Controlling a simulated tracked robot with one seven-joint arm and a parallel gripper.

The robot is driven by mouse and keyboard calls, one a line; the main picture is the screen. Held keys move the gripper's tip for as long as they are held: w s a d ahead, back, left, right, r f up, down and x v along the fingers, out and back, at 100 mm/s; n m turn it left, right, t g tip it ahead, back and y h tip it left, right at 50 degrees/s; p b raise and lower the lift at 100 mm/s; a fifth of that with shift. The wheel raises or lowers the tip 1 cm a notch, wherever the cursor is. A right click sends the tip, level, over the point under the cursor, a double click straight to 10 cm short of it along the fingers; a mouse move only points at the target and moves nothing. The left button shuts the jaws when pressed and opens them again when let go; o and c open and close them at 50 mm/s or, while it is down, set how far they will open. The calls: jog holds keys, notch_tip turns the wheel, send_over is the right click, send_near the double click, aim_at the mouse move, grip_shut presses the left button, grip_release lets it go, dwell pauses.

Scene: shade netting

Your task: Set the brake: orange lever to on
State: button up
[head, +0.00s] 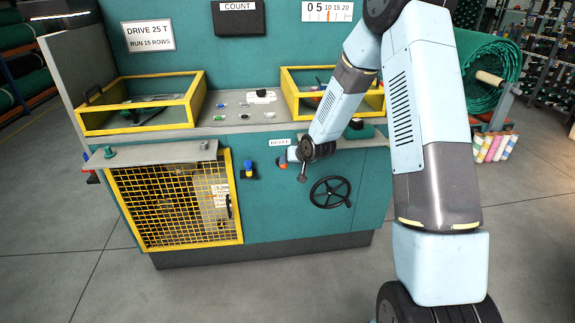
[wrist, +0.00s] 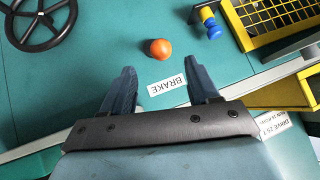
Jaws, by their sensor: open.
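The orange ball knob (wrist: 158,48) of the brake lever shows in the wrist view, ahead of my gripper and roughly between the lines of its fingers. The white BRAKE label (wrist: 166,87) is on the teal panel beside it, closer to the fingers. My gripper (wrist: 162,82) is open and empty, its two dark fingers apart and not touching the knob. In the head view the orange knob (head: 283,162) is partly hidden beside my gripper (head: 291,155). The lever's shaft and any on or off marks cannot be made out.
A black handwheel (head: 330,192) is mounted right of the lever, and a blue-knobbed control (head: 248,169) left of it. A yellow mesh guard (head: 180,200) covers the lower left. A grey ledge (head: 235,122) with yellow-framed trays runs above.

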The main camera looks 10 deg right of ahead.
jog(key=shift+v, duration=1.4)
jog(key=s+d+r+g+h, duration=0.15)
jog(key=s+d+r, duration=0.25)
jog(key=s+r, duration=0.45)
jog(key=s+d+r+t+h, duration=0.15)
jog(key=s+d+r, duration=0.35)
jog(key=r, duration=0.7)
jog(key=s+d+r+g, duration=0.1)
jog(key=s+r, duration=0.3)
jog(key=s, duration=1)
jog(key=s+r+g, duration=0.1)
jog(key=s+r, duration=0.4)
jog(key=s, duration=0.8)
jog(key=shift+s+d+r+m+g+h, duration=0.2)
jog(key=shift+s+d+m+g+h, duration=0.1)
jog(key=shift+s+d+m+g, duration=0.1)
